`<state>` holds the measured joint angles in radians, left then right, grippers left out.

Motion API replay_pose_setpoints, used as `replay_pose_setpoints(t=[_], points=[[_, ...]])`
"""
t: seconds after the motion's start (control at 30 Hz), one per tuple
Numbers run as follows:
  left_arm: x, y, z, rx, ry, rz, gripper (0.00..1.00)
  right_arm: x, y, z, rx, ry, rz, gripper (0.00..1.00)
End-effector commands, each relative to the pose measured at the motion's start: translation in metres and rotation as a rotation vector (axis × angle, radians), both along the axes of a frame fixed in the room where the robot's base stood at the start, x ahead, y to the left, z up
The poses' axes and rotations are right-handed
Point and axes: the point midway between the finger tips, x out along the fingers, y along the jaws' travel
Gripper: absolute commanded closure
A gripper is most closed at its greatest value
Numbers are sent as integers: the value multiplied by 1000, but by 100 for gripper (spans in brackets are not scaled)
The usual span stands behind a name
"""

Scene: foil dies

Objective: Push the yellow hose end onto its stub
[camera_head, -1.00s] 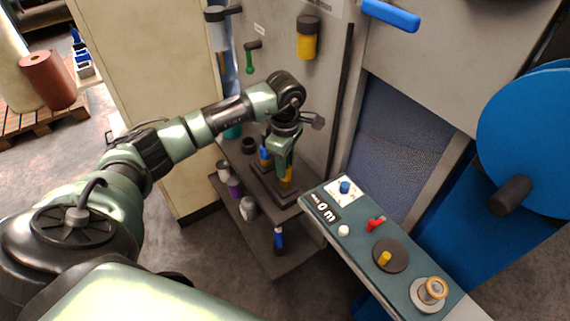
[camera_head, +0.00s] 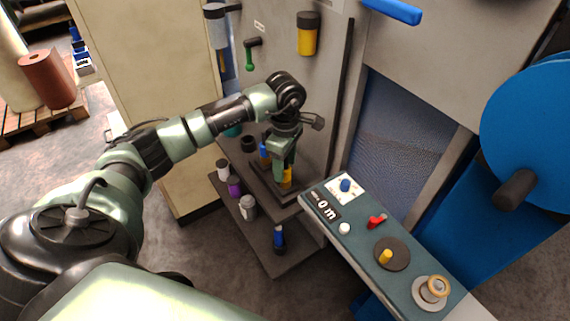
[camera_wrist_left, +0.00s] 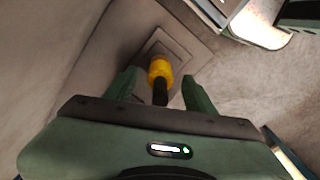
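The yellow hose end (camera_head: 287,178) is low beside the machine, just below my left gripper (camera_head: 282,168). In the left wrist view, the yellow hose end (camera_wrist_left: 160,68) shows between the fingertips of my left gripper (camera_wrist_left: 159,78), with a dark hose (camera_wrist_left: 160,92) running back from it towards the palm. The two fingers stand apart, with a gap on each side of the yellow piece. A dark square stepped plate (camera_wrist_left: 177,46) lies beyond the hose end. The stub is not clearly seen; whether the hose end sits on it I cannot tell. My right gripper is not in view.
A blue-topped part (camera_head: 265,151) stands close to the left gripper. A control panel (camera_head: 362,222) with knobs is at right. A machine wall (camera_head: 290,70) rises behind.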

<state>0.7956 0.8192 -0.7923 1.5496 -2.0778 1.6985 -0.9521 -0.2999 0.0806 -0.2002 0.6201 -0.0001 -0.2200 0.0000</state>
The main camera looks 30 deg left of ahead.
Motion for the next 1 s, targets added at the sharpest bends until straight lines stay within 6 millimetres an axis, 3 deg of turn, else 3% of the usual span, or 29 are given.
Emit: replay_pose_setpoints(t=[0.23,0.63,1.0], points=[[1,0,9,0,-2,-1,46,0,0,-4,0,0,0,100],[1,0,71,-1,-3,0,46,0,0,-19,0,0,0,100],[0,0,78,0,0,0,46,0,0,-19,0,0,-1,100]])
